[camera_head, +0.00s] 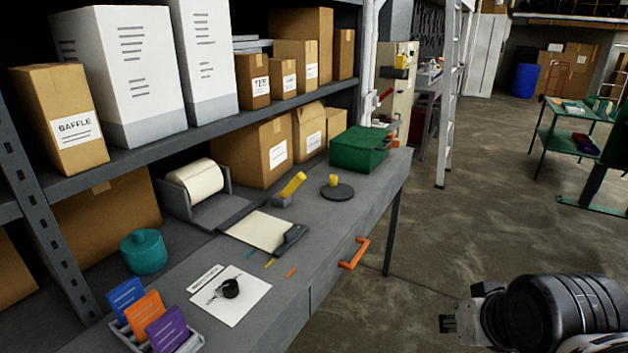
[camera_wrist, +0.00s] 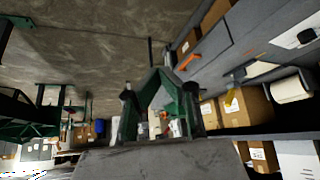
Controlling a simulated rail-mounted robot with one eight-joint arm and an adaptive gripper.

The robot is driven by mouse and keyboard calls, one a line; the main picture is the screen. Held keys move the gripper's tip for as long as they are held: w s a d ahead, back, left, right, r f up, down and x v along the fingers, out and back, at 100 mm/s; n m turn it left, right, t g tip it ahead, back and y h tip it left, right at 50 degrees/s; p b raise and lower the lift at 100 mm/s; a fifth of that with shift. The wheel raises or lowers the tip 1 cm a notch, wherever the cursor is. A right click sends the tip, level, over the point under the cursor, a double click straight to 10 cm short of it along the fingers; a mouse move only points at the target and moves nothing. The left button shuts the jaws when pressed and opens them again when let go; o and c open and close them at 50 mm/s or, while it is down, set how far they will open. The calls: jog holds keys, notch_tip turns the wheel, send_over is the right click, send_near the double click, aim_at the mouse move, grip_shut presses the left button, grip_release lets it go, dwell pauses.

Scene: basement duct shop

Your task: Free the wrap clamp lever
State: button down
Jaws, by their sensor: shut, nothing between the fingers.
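My gripper (camera_head: 448,324) is at the lower right of the head view, out over the open floor and apart from the bench. In the wrist view my gripper (camera_wrist: 160,76) is shut and empty. A short yellow lever (camera_head: 293,185) on a grey block (camera_head: 283,200) stands tilted up on the bench, right of a pale wrap roll (camera_head: 196,180). The wrap roll also shows at the right of the wrist view (camera_wrist: 292,90). A pale sheet (camera_head: 258,230) lies in front, with a dark block (camera_head: 291,238) at its right end. I cannot tell which part holds the wrap.
The bench (camera_head: 335,215) carries a dark disc with a yellow knob (camera_head: 334,181), a green box (camera_head: 358,152), a teal jar (camera_head: 143,252) and a card tray (camera_head: 190,342). An orange handle (camera_head: 355,253) sticks out in front. Shelves overhang behind. The floor (camera_head: 440,225) to the right is clear.

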jog(key=shift+s, duration=0.1)
jog(key=w+a+r+m+y+p, duration=0.1)
jog(key=w+a+r+m, duration=0.25)
jog(key=w, duration=0.55)
jog(key=w+a+r+m+g+y, duration=0.15)
jog(key=w+m, duration=0.25)
jog(key=w, duration=0.5)
jog(key=w+a+r+m+y+p, duration=0.15)
jog(key=w+a+r+m, duration=0.25)
jog(key=w, duration=0.4)
jog(key=w+a+f+m+y, duration=0.1)
jog(key=w+a+f+m, duration=0.1)
jog(key=w, duration=0.6)
jog(key=w+a+f+m+y, duration=0.2)
jog(key=w+f+m, duration=0.3)
jog(key=w, duration=0.4)
jog(key=w+a+f+m+y, duration=0.2)
jog(key=w+a+f+m, duration=0.2)
jog(key=w, duration=0.4)
jog(key=shift+w+m+g, duration=0.3)
jog(key=shift+m+g, duration=0.15)
jog(key=shift+m, duration=0.1)
jog(key=shift+f, duration=0.15)
